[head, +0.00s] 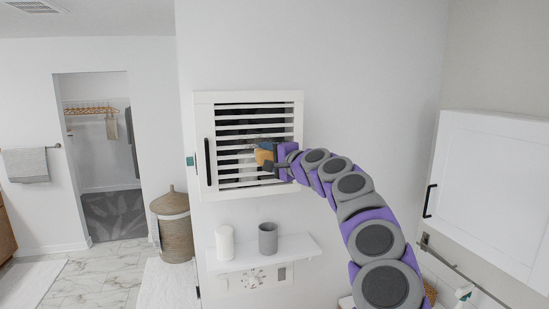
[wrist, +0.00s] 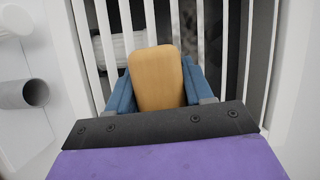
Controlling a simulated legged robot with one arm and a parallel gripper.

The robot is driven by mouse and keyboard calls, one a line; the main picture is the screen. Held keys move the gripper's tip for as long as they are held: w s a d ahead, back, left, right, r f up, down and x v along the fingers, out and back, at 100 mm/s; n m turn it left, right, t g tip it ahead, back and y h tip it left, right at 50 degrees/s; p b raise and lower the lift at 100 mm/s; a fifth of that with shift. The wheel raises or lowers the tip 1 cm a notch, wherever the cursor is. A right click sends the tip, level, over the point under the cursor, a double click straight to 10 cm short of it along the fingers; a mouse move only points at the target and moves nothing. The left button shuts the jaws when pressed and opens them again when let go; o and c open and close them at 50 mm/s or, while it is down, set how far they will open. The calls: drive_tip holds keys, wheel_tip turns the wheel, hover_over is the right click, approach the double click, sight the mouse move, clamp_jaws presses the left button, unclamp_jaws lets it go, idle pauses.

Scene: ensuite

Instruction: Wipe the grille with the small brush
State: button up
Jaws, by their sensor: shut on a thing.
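The grille (head: 235,132) is a white slatted panel in a white frame on the wall, with a dark vertical handle at its left. Its white slats (wrist: 104,32) also show in the wrist view, running up the picture. My gripper (head: 272,158) is in front of the right half of the slats. It is shut on the small brush (wrist: 155,78), whose tan block shows between the blue fingers. The brush also shows in the head view (head: 262,157). Its bristles are hidden, and I cannot tell whether it touches the slats.
A white shelf (head: 295,256) below the grille holds a white cup (head: 224,243) and a grey cup (head: 268,238). A white cabinet (head: 490,190) hangs at the right. A wicker basket (head: 174,228) stands on the floor at the left, near a doorway.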

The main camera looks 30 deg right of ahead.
sight(253, 146)
drive_tip(key=shift+w+a+r+p, duration=0.15)
drive_tip(key=shift+w+a, duration=0.3)
drive_tip(key=shift+a, duration=1.1)
drive_tip(key=shift+w+a+f+p, duration=0.15)
drive_tip(key=shift+w+a, duration=0.3)
drive_tip(key=shift+a, duration=1.1)
drive_tip(key=shift+w+a+r+p, duration=0.15)
drive_tip(key=shift+w+a, duration=0.3)
drive_tip(key=shift+a, duration=1.1)
drive_tip(key=shift+a+r+p, duration=0.15)
drive_tip(key=shift+r+p, duration=0.7)
drive_tip(key=shift+r, duration=0.2)
drive_tip(key=shift+s+d+f+b, duration=0.1)
drive_tip(key=shift+s+d+b, duration=0.05)
drive_tip(key=shift+d, duration=0.3)
drive_tip(key=shift+s+d+f+b, duration=0.1)
drive_tip(key=shift+d+b, duration=0.05)
drive_tip(key=shift+d, duration=0.3)
drive_tip(key=shift+s+d+r, duration=0.1)
drive_tip(key=shift+s+d, duration=0.15)
drive_tip(key=shift+d, duration=0.75)
drive_tip(key=shift+s+d, duration=0.3)
drive_tip(key=shift+d, duration=0.65)
drive_tip(key=shift+s+d+r, duration=0.1)
drive_tip(key=shift+s+d, duration=0.15)
drive_tip(key=shift+d, duration=0.75)
